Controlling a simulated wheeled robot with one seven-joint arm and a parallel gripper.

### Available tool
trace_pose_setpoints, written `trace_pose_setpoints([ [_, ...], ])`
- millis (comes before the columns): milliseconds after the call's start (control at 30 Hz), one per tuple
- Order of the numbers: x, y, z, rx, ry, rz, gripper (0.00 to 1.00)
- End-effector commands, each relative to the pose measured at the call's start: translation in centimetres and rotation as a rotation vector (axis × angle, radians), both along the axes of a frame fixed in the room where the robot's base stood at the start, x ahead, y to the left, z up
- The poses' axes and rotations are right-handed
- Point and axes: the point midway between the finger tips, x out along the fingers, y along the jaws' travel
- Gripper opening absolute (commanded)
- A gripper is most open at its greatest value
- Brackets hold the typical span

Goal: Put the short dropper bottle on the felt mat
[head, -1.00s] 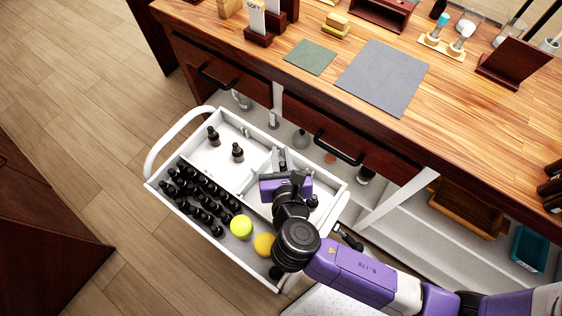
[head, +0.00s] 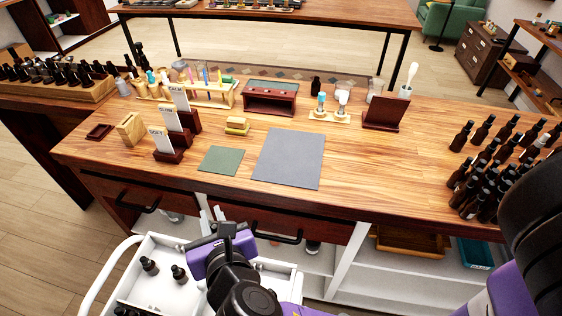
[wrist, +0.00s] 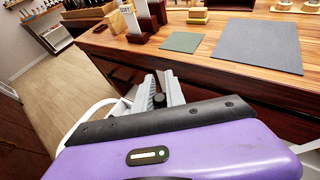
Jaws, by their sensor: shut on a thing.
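My gripper (head: 218,214) is raised above the white cart, in front of the wooden bench. In the wrist view its grey fingers (wrist: 160,84) are shut on a dropper bottle; only the bottle's black top (wrist: 159,100) shows between them, so its height cannot be told. Two mats lie flat and bare on the bench beyond the gripper: a small green mat (head: 221,160) and a larger grey mat (head: 289,157). Both also show in the wrist view, green (wrist: 181,42) and grey (wrist: 258,45). I cannot tell for sure which is felt.
The white cart (head: 176,245) holds small dark bottles. Card stands (head: 168,155) and a wooden block (head: 237,126) stand near the green mat. Several brown bottles (head: 480,180) crowd the bench's right end. Drawers with dark handles (head: 278,237) line the bench front.

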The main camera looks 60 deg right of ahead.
Motion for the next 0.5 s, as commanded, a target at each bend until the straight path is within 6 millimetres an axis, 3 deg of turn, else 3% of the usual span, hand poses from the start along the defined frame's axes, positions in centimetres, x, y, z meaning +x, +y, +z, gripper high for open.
trace_pose_setpoints([
  [33,0.9,-1.3,1.7,0.004,-0.01,-0.041,0.0],
  [233,3.2,-7.9,7.0,0.004,-0.01,-0.212,0.0],
  [500,3.2,-18.7,14.4,0.004,-0.009,-0.457,0.0],
])
